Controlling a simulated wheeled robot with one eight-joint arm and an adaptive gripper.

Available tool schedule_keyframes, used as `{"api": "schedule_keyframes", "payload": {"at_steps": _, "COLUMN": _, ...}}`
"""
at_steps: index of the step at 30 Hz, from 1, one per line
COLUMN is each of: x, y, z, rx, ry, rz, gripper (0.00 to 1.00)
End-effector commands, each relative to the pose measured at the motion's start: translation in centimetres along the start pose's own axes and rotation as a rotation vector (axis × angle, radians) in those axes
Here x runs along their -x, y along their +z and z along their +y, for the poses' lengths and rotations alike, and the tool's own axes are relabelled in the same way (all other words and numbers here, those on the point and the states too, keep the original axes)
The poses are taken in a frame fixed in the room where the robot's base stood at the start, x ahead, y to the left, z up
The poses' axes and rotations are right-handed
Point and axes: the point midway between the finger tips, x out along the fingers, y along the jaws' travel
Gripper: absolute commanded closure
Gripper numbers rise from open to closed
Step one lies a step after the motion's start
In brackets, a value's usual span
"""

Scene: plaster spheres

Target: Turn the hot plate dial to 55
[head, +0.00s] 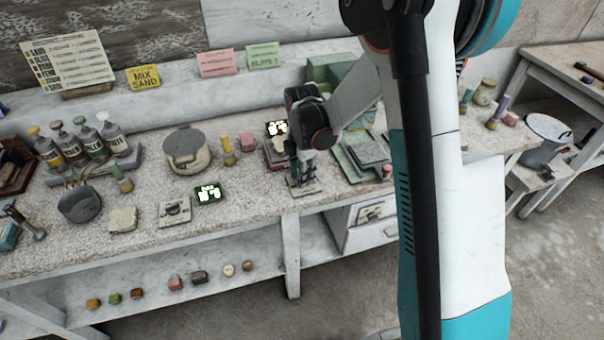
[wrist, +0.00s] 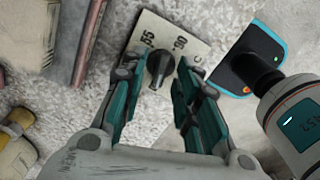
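A pale dial plate with a black knob lies on the worktop, best seen in the wrist view, where the knob (wrist: 159,66) sits in the middle of the plate (wrist: 185,40). Printed marks on the plate seem to read 55 at upper left and 90 at upper right, with a C at the right. The knob's exact setting cannot be read. My gripper (wrist: 152,84) is open, its fingers apart on either side of the knob, with no clear contact visible. In the head view my gripper (head: 301,178) points down over this plate (head: 313,188), hiding most of it.
A second dial plate (head: 175,211) stands to the left beside a lit green display (head: 208,193). Another lit display (head: 277,128) is behind my gripper. A lidded pot (head: 187,150) and yellow-capped bottle (head: 228,151) stand at left. Green trays (head: 350,150) lie close at right.

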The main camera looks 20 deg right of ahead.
Motion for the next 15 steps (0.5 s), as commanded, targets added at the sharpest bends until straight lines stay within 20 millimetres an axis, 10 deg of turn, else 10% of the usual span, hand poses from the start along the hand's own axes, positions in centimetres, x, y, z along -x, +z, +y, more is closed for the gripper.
{"api": "schedule_keyframes", "payload": {"at_steps": 4, "x": 0.03, "y": 0.0, "z": 0.0, "rx": 0.0, "ry": 0.0, "rz": 0.0, "gripper": 0.71}}
{"api": "schedule_keyframes", "payload": {"at_steps": 8, "x": 0.04, "y": 0.0, "z": 0.0, "rx": 0.0, "ry": 0.0, "rz": 0.0, "gripper": 1.0}}
{"api": "schedule_keyframes", "payload": {"at_steps": 15, "x": 0.04, "y": 0.0, "z": 0.01, "rx": -0.001, "ry": 0.0, "rz": 0.0, "gripper": 1.0}}
